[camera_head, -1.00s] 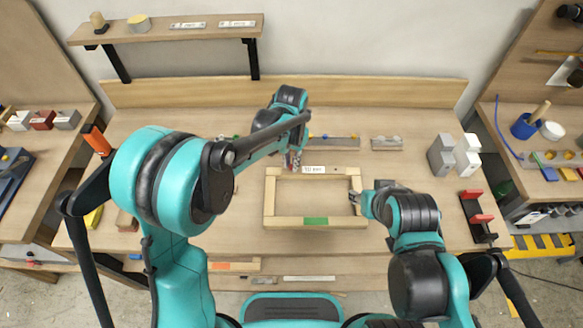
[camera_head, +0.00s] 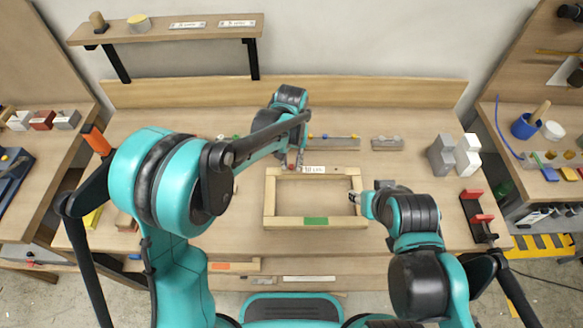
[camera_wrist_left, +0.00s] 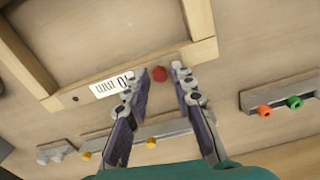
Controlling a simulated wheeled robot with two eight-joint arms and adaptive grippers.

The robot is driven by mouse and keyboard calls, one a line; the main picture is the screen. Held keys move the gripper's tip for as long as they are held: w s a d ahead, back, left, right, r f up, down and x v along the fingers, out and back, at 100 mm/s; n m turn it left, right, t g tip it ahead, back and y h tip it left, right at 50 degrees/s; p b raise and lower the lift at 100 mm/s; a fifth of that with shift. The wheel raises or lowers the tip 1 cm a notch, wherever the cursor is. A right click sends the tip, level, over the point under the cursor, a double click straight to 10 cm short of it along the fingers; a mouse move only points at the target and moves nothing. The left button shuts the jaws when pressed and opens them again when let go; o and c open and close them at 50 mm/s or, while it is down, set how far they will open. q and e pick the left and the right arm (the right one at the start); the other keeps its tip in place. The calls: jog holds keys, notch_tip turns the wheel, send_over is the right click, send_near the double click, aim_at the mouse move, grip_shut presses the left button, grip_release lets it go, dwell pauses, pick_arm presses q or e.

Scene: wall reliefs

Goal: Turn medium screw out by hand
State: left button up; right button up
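In the left wrist view a red round screw head (camera_wrist_left: 159,73) sits in the frame's bar beside the label (camera_wrist_left: 111,84). My left gripper (camera_head: 291,167) is over the frame's far bar. In the left wrist view its fingers (camera_wrist_left: 156,80) are apart, one on each side of the red head, with visible gaps. My right gripper (camera_head: 354,196) is at the frame's right bar; its fingers are too small to read.
A grey rail (camera_head: 333,142) with coloured knobs lies behind the frame, and another grey block (camera_head: 387,143) is to its right. Grey and white blocks (camera_head: 441,154) and a red-and-black rack (camera_head: 478,215) stand at the right.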

pick_arm(q)
jog(key=m, duration=2)
grip_shut()
jog(key=n, duration=0.3)
jog(key=shift+n, duration=1.1)
